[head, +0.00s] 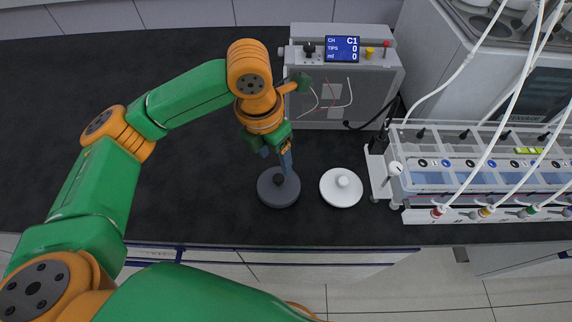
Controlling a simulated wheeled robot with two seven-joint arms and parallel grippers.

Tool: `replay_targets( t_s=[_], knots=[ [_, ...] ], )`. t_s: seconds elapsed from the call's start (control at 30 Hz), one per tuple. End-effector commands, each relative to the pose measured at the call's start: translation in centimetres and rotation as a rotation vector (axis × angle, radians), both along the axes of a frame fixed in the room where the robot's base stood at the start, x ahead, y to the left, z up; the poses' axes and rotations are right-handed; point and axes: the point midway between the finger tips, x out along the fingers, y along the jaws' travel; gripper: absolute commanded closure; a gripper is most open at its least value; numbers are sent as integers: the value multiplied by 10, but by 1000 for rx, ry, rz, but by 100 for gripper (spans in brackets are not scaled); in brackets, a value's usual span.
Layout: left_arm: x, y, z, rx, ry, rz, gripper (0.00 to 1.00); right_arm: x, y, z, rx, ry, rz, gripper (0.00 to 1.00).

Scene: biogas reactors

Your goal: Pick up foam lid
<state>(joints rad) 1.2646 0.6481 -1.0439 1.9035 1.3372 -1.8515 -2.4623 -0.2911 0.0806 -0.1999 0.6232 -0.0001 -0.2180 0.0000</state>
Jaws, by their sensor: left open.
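Two round lids with centre knobs lie side by side on the dark bench. One is dark grey (278,194) and the other is white (341,192); I cannot tell by material which is the foam lid. My left gripper (284,172) points down at the dark grey lid, with its fingertips at or just above that lid's knob. Its jaws are open, and the gripper partly covers the back of the lid. I cannot tell whether the fingers touch the knob. My right gripper is not in view.
A grey device with a blue display (342,49) stands behind the lids. To the right is a clear water bath (482,168) with several tubes running over it. The bench's front edge is close in front of the lids. The bench (190,195) left of the lids is clear.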

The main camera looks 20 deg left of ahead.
Motion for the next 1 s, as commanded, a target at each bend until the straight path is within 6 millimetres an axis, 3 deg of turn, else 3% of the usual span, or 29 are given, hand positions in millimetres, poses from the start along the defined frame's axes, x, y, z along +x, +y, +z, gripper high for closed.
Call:
replay_targets(
  t_s=[0.3,0.53,0.57,0.8,1.0],
  knots=[
    [11,-6,-54,-1,2,3,34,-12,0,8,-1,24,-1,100],
    [12,-6,-59,-1,-2,2,34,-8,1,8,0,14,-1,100],
    [12,-6,-59,-1,-2,2,36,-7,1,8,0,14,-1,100],
    [12,-7,-59,-2,-2,2,100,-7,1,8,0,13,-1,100],
    [12,-7,-59,-2,-2,2,100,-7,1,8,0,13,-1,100]
  ],
)
